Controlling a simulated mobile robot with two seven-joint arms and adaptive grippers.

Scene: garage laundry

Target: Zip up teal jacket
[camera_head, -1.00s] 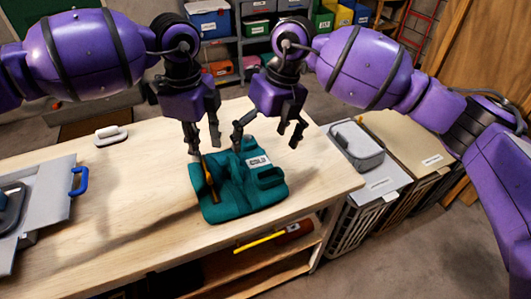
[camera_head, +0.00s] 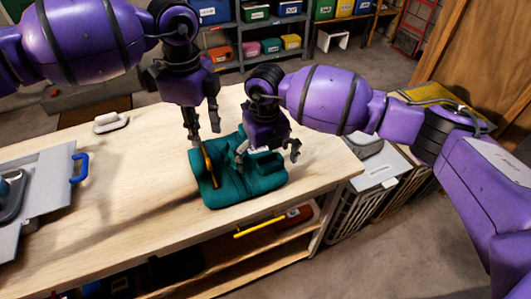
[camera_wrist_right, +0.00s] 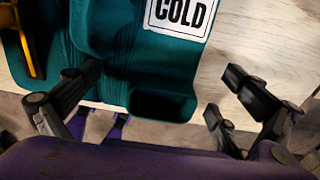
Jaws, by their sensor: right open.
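The teal jacket (camera_head: 240,188) lies as a thick folded bundle near the front edge of the wooden bench. An orange-yellow strip (camera_head: 209,168) runs along its left part; it also shows at the left edge of the right wrist view (camera_wrist_right: 30,45). A white label reading COLD (camera_wrist_right: 180,15) is on the jacket. My right gripper (camera_head: 268,152) is open over the jacket's right part, fingers wide apart. In the right wrist view its fingers (camera_wrist_right: 165,85) straddle the pocket-like recess (camera_wrist_right: 160,105).
A white-handled iron-like item (camera_head: 111,122) and a grey board with a blue handle (camera_head: 78,170) sit left on the bench (camera_head: 110,200). Lidded bins (camera_head: 370,185) stand beyond the bench's right end. Bare bench lies left of the jacket.

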